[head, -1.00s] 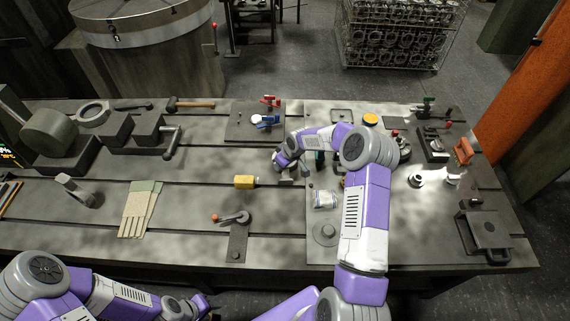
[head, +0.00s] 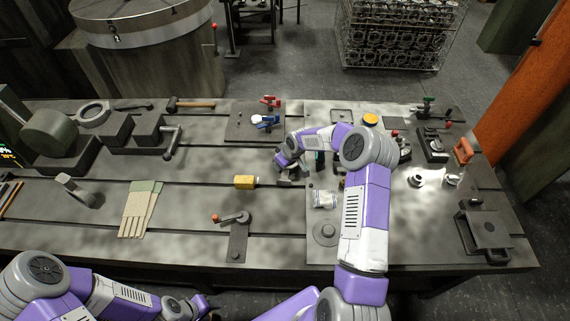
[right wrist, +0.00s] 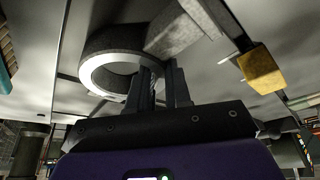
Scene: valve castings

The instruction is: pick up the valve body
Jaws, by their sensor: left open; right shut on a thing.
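The valve body (right wrist: 118,42) is a grey casting with a round ring end and a bright machined face, seen close up in the right wrist view. My right gripper (right wrist: 160,82) is shut on it, the two dark fingers close together against it. In the head view my right gripper (head: 287,172) is over the middle of the bench, and the casting is mostly hidden there by the wrist. I cannot tell whether it touches the bench. My left gripper (head: 205,304) is open and empty in front of the bench's near edge.
A yellow block (head: 245,182) lies just left of my right gripper. A lever clamp (head: 237,235) and a white-and-blue packet (head: 325,199) are nearer. Gloves (head: 140,212) lie farther left.

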